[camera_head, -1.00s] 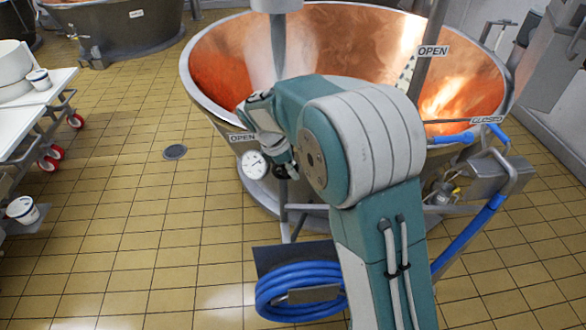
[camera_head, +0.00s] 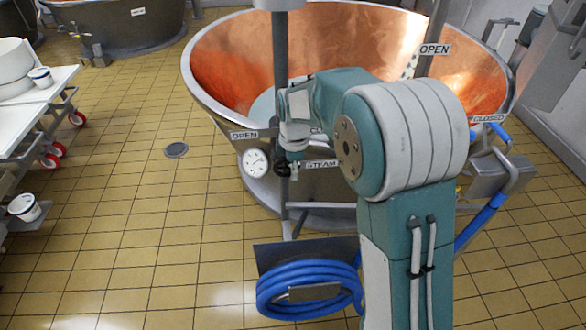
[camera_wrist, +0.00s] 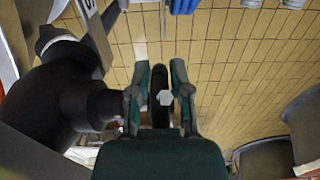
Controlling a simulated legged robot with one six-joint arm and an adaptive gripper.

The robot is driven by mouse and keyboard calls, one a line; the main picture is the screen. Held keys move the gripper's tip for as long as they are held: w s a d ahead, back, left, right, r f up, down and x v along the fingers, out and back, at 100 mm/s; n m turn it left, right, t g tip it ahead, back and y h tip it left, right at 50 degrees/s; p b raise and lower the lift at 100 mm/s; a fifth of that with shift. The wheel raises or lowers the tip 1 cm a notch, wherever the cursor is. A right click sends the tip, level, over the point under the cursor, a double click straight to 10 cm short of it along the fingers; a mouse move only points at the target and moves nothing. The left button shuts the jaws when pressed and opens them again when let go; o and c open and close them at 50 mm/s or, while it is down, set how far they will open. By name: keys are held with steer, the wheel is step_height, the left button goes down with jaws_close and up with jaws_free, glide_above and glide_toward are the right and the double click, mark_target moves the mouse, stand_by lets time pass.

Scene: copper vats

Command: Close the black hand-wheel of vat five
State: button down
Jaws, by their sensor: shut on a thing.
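The copper-lined vat (camera_head: 228,66) fills the middle of the head view. On its front are an OPEN label (camera_head: 244,135), a STEAM label (camera_head: 321,163) and a round white gauge (camera_head: 255,163). My gripper (camera_head: 284,167) is at the vat's front, just right of the gauge. In the wrist view my gripper (camera_wrist: 160,92) has its two teal fingers on either side of the black hand-wheel (camera_wrist: 178,72), shut on it. The wheel shows nearly edge-on, with a pale hexagonal nut (camera_wrist: 166,98) at its middle. In the head view my gripper mostly hides the wheel.
A coiled blue hose (camera_head: 308,290) hangs low in front of the vat. A grey upright post (camera_head: 280,70) stands close behind my gripper. A dark bulky fitting (camera_wrist: 70,100) is left of my fingers. A white wheeled table (camera_head: 30,95) is at left; the tiled floor between is clear.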

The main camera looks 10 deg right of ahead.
steer(key=shift+d+f, duration=0.1)
steer(key=c, duration=0.6)
jaws_free()
steer(key=shift+o, duration=0.2)
step_height(320, 180, up, 12)
steer(key=shift+w+f, duration=0.15)
steer(key=shift+f, duration=0.1)
steer(key=shift+r, duration=0.25)
